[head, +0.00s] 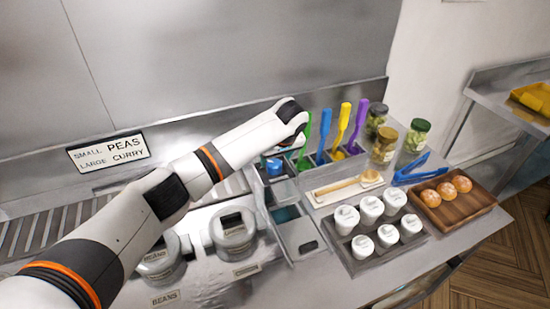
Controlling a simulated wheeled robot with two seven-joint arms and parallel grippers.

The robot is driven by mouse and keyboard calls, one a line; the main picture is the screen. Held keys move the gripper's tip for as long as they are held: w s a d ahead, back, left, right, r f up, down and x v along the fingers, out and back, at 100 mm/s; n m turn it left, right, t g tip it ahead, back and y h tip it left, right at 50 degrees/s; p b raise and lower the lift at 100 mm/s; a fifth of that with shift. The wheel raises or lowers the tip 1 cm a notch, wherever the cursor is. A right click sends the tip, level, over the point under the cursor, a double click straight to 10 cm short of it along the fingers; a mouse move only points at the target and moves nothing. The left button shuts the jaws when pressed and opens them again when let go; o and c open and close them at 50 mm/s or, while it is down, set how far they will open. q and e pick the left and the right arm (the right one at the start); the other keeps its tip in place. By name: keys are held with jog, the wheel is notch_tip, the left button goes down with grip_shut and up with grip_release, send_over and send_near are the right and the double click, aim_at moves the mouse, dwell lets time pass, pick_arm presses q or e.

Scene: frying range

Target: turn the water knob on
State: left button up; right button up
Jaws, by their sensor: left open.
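A small blue round part (274,166), which may be the water knob, sits at the back of the counter beside the utensil holder. My left arm reaches in from the lower left across the counter. My left gripper (292,140) is just above and to the right of the blue part, by the green utensil. It is open, and its fingers are small and partly hidden by the wrist. I cannot tell whether it touches anything. My right gripper is not in view.
Upright green, blue, yellow and purple utensils (342,132) stand right of the gripper, with glass jars (415,136) beyond. White shakers (371,209) and a wooden tray (481,204) of buns are nearer. Lidded pots (233,229) are at front left. A steel wall rises behind.

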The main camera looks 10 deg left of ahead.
aim_at(274, 163)
pick_arm(q)
jog(key=shift+x, duration=1.1)
jog(key=shift+w+a+f, duration=0.1)
jog(key=shift+f, duration=0.3)
jog(key=c, duration=1)
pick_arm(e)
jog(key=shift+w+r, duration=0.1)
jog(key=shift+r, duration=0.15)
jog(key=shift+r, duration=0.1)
